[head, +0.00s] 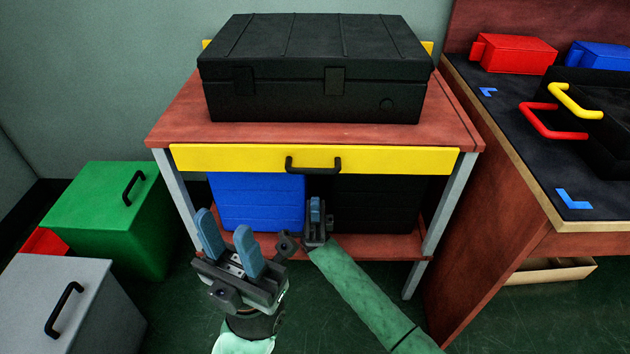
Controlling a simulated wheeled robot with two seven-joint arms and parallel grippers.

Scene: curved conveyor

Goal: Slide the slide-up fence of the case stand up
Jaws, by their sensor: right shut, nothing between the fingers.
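The case stand (170,118) is a reddish wooden table with grey legs. Its yellow fence (228,159) runs along the front, with its upper edge at about the table top's front edge. A black handle (313,168) sits at the fence's middle. My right gripper (317,205) is shut and empty, below the handle and apart from it in the picture. My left gripper (226,223) is open and empty, its two blue fingers spread, lower and to the left, in front of the stand. A black case (290,102) lies on the stand.
A blue box (255,200) and a black box (375,205) stand on the lower shelf. Green (110,215) and grey (60,290) boxes stand at left. The workbench (500,180) at right carries red and blue boxes and a black case with handles.

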